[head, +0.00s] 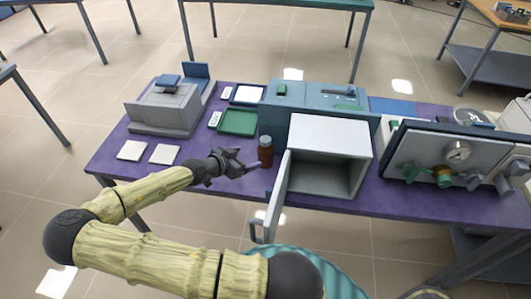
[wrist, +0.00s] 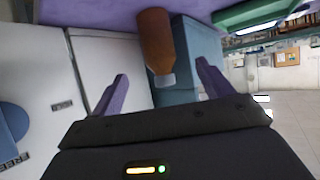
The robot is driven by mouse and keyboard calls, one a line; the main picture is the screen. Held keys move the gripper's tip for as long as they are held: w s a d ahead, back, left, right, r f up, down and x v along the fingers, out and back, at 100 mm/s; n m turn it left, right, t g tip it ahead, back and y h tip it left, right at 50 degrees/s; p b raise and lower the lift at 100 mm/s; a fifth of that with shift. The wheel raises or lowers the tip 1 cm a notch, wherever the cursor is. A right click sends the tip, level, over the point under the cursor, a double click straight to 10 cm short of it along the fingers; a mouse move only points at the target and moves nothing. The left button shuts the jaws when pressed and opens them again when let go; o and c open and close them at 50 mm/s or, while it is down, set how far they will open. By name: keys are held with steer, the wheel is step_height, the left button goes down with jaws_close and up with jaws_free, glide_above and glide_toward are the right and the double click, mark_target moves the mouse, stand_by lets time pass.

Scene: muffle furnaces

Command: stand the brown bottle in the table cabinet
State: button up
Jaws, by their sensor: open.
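The brown bottle (head: 265,152) stands upright on the purple table, just left of the table cabinet. My gripper (head: 248,161) is open and empty close to the bottle's left side. In the wrist view the bottle (wrist: 156,40) appears upside down, its pale cap between the two spread fingers (wrist: 162,72), with a gap on both sides. The grey table cabinet (head: 325,134) has its door (head: 279,195) swung open toward the front. Its visible inside is empty.
A green tray (head: 238,122) and a grey balance-like device (head: 166,108) stand left of the bottle. Two white pads (head: 132,150) lie at the front left. A blue-grey unit (head: 305,96) stands behind the cabinet, and a panel with valves (head: 450,160) is at the right.

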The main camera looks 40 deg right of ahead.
mark_target(260, 155)
steer(key=x, duration=0.5)
steer(key=shift+f, duration=0.1)
steer(key=shift+d, duration=0.1)
steer(key=shift+f+p+x, duration=0.15)
steer(key=shift+p+x, duration=0.35)
steer(key=shift+x, duration=0.75)
steer(key=shift+f+p+x, duration=0.15)
steer(key=shift+p+x, duration=0.3)
steer(key=shift+x, duration=0.85)
steer(key=shift+s, duration=0.15)
steer(key=c, duration=1.4)
steer(key=shift+o, duration=0.2)
step_height(260, 155, up, 28)
steer(key=shift+r, duration=0.1)
